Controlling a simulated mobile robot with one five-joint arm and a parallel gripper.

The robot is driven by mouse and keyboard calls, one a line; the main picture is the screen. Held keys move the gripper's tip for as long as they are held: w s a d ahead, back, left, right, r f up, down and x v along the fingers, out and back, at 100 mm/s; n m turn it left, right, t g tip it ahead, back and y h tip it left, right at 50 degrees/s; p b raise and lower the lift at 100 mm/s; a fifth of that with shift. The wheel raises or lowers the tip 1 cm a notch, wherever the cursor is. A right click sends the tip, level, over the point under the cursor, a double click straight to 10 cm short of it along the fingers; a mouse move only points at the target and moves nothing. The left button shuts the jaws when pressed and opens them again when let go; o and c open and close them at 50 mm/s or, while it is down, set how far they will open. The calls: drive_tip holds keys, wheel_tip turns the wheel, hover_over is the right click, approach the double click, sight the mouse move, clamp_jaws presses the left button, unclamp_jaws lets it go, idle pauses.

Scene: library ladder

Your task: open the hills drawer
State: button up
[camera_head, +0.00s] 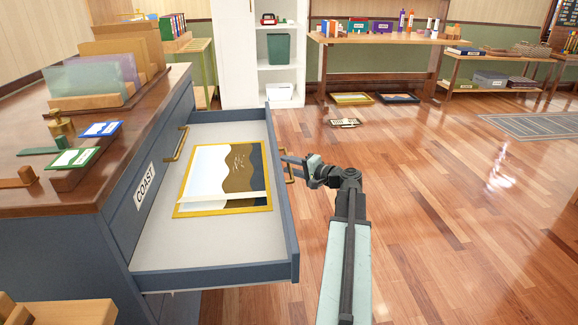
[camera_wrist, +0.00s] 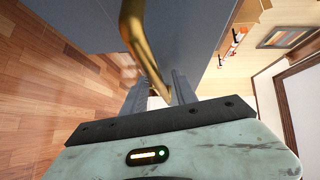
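A blue-grey drawer (camera_head: 215,272) is pulled well out of the cabinet (camera_head: 75,255). A gold-framed picture (camera_head: 222,208) of pale and brown shapes lies in it. The drawer's front faces away from the head camera, so any label on it is hidden. Its brass handle (camera_head: 289,172) shows at the outer side, and also large in the wrist view (camera_wrist: 134,35). My gripper (camera_head: 288,169) is at this handle. In the wrist view its fingers (camera_wrist: 160,92) stand apart on either side of the handle's bar, with a gap showing.
The cabinet top holds a file rack (camera_head: 100,95), a green-edged card (camera_head: 73,158) and a blue card (camera_head: 101,129). A white shelf unit (camera_head: 235,50) and a workbench (camera_head: 375,38) stand at the back.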

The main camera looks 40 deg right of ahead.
drive_tip(key=p+v, duration=0.1)
drive_tip(key=v, duration=0.7)
drive_tip(key=shift+f, duration=0.1)
idle(0.4)
